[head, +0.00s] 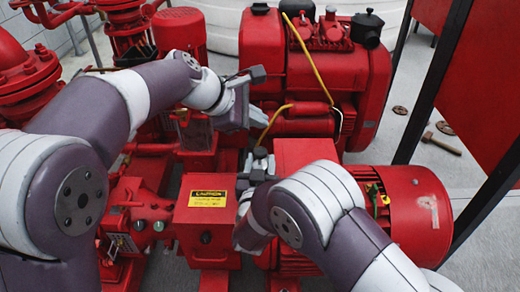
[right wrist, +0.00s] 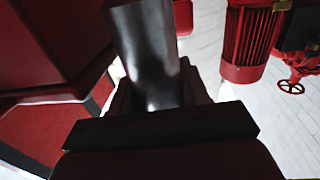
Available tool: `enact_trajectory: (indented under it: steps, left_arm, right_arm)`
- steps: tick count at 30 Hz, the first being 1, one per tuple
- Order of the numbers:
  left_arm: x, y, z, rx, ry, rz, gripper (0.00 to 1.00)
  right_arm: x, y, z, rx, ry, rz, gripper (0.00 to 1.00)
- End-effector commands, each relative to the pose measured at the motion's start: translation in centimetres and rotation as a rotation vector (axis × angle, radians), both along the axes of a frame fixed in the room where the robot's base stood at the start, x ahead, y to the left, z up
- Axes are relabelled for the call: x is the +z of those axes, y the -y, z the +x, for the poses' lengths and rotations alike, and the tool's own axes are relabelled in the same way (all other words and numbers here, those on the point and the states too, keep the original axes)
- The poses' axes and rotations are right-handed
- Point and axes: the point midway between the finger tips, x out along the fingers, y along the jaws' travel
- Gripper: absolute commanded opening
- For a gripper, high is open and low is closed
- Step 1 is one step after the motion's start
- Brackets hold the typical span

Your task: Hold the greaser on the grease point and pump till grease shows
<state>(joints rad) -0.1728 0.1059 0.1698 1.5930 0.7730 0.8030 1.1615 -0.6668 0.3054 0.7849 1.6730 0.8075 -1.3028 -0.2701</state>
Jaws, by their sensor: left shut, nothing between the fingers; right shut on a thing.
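My left gripper (head: 256,116) is over the middle of the machine, in front of the red engine block. It is shut and empty. My right gripper (head: 259,168) is lower, beside the red housing with the yellow caution label. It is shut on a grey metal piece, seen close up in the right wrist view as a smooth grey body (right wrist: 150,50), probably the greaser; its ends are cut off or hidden. I cannot make out the grease point or any grease, and cannot tell whether the held piece touches anything.
The red engine (head: 318,75) with a yellow cable (head: 312,62) stands behind. A red motor (head: 412,215) is at the right, beside dark frame posts (head: 432,80). Red pipework (head: 25,85) crowds the left.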

Motion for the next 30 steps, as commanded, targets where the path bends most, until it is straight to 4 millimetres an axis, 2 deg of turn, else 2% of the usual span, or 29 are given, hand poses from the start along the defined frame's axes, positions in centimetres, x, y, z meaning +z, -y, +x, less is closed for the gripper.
enact_trajectory:
  steps: [8,9,11,12,19,22,26,30]
  left_arm:
    - [0.0,0.0,0.0,0.000,0.000,0.000,0.00]
    - [0.0,0.0,0.0,0.000,0.000,0.000,0.00]
    - [0.0,0.0,0.0,0.000,0.000,0.000,0.00]
    - [0.0,0.0,0.0,0.000,0.000,0.000,0.00]
    - [0.0,0.0,0.0,0.000,0.000,0.000,0.00]
    - [0.0,0.0,0.0,0.000,0.000,0.000,0.00]
    - [0.0,0.0,0.0,0.000,0.000,0.000,0.00]
    - [0.0,0.0,0.0,0.000,0.000,0.000,0.00]
  right_arm:
    - [0.0,0.0,0.0,0.000,0.001,0.000,0.03]
    - [0.0,0.0,0.0,0.000,0.001,0.000,0.51]
    - [0.0,0.0,0.0,0.000,0.001,0.000,0.71]
    - [0.0,0.0,0.0,0.000,0.001,0.000,0.75]
    - [0.0,0.0,0.0,0.000,0.000,0.000,0.75]
    - [0.0,-0.2,-0.7,0.002,-0.001,0.000,0.75]
    - [0.0,-0.5,-3.5,0.005,-0.001,-0.001,0.75]
    - [0.0,-1.0,-7.3,0.006,-0.001,-0.001,0.75]
